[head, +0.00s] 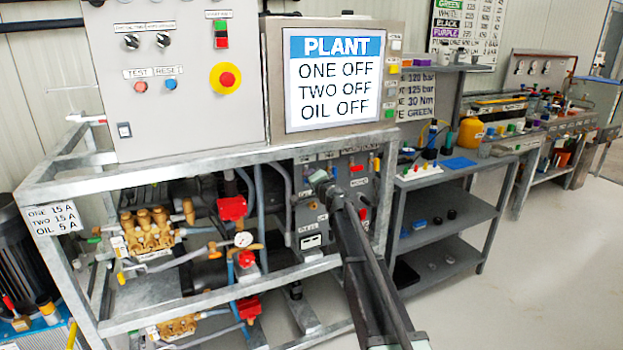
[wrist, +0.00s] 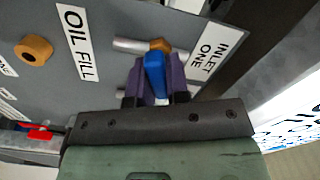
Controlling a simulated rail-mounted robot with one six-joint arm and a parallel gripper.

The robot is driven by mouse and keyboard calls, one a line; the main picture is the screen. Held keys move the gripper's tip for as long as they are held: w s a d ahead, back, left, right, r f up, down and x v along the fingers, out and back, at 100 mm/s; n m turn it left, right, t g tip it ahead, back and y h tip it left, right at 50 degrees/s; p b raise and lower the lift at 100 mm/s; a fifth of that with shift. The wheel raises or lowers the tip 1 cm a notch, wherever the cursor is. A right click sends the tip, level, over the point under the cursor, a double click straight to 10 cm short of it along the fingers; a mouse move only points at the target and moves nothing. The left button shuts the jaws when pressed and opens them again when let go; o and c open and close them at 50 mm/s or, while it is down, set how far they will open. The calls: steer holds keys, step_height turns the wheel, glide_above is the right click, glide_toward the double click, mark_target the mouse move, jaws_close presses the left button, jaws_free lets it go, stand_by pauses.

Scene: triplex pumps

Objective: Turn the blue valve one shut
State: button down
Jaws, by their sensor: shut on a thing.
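The blue valve handle (wrist: 155,75) is in the middle of the wrist view, on a grey panel beside a label (wrist: 213,57) reading INLET ONE. It has a brass-coloured hub (wrist: 160,45) with a short grey pipe stub (wrist: 131,44) beside it. The purple fingers of my gripper (wrist: 155,88) are on both sides of the blue handle and shut on it. In the head view my gripper (head: 322,183) is at the panel below the plant screen, and I cannot make out the blue handle there. The valve's exact angle is hard to tell.
An orange-brown knob (wrist: 34,50) and an OIL FILL label (wrist: 75,42) are left of the valve. A red handle (wrist: 38,133) is lower left. The plant screen (head: 333,82) reads ONE OFF, TWO OFF, OIL OFF. A galvanised frame (head: 190,160) surrounds the pumps. Floor at right is clear.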

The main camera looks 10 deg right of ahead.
steer(key=m, duration=0.4)
steer(key=shift+f+m, duration=0.1)
steer(key=shift+m, duration=0.2)
stand_by(0.4)
steer(key=c, duration=1.1)
jaws_free()
steer(key=shift+s, duration=0.1)
steer(key=v, duration=1)
steer(key=shift+s+d, duration=0.15)
steer(key=shift+s, duration=0.15)
